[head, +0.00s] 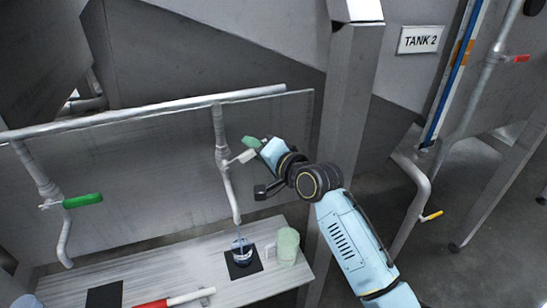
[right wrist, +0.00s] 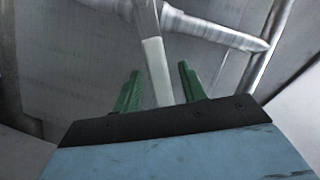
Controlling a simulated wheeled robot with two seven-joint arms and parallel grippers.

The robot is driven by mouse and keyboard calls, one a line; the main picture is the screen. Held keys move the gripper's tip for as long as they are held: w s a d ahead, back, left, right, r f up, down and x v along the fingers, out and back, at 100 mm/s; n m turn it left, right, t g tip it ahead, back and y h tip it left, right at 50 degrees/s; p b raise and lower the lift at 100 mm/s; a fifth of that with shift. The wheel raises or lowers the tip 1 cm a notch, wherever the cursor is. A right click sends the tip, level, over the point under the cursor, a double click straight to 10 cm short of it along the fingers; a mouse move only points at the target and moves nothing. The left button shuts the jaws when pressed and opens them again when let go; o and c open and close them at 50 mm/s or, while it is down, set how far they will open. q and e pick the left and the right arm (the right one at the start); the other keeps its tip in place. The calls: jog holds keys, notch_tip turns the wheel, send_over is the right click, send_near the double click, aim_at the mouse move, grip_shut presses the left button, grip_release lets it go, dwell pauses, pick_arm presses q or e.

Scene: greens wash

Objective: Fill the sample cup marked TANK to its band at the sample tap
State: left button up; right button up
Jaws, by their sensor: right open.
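A small clear cup (head: 242,254) stands upright on a black square pad under the right-hand tap (head: 224,160). It shows dark blue low down; its marking is unreadable and I cannot tell the level against a band. A thin bluish streak shows between the spout end and the cup. The tap has a white lever (head: 243,157), also seen in the right wrist view (right wrist: 156,72). My right gripper (head: 250,148) is at this lever. In the right wrist view its green fingers (right wrist: 158,85) are open, one on each side of the lever. My left gripper is out of view.
A pale green cup-like container (head: 288,243) stands right of the pad on the bench (head: 215,285). A second tap with a green lever (head: 83,201) is at left. A red and white stick (head: 175,300) lies in front. A metal post (head: 346,110) rises behind my right arm.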

jog(key=v, duration=1.3)
jog(key=shift+b, duration=0.45)
jog(key=shift+w, duration=0.1)
dwell(5.7)
